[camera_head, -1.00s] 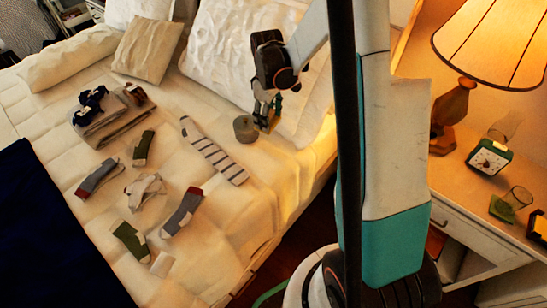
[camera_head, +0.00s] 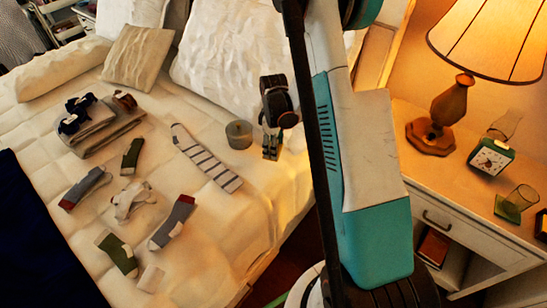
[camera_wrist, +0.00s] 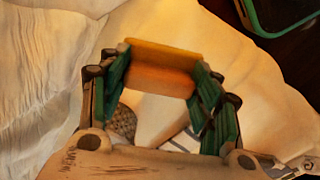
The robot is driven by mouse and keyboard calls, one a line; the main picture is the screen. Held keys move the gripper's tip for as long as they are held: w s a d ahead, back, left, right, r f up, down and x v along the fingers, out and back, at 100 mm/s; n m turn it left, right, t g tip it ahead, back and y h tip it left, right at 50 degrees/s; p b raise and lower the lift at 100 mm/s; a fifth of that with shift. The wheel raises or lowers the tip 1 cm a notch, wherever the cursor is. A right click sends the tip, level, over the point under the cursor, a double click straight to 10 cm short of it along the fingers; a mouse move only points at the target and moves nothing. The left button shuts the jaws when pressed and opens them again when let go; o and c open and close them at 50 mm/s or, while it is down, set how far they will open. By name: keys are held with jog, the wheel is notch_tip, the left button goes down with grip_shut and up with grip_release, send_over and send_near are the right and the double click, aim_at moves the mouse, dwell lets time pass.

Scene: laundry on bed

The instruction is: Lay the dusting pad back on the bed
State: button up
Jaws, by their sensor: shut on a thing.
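My gripper (camera_head: 271,152) is over the right part of the bed (camera_head: 215,268), just right of a grey round tin. In the wrist view, my gripper (camera_wrist: 158,82) has its green fingers on either side of an orange-tan block, which I take as the dusting pad (camera_wrist: 160,66). The pad spans the gap between the fingertips. In the head view the pad is not clear, and I cannot tell whether it touches the cover.
The grey tin (camera_head: 238,134) and a striped sock (camera_head: 206,158) are close to my gripper. Several socks and folded clothes (camera_head: 100,124) lie farther left. Pillows (camera_head: 220,60) are behind. A nightstand (camera_head: 470,205) with a lamp (camera_head: 452,105) stands at right.

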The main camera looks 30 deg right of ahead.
jog(key=shift+f+b, duration=0.8)
jog(key=shift+f, duration=1.75)
jog(key=shift+f, duration=0.1)
jog(key=o, duration=1.1)
notch_tip(320, 180, up, 12)
jog(key=p, duration=0.4)
jog(key=shift+p, duration=0.35)
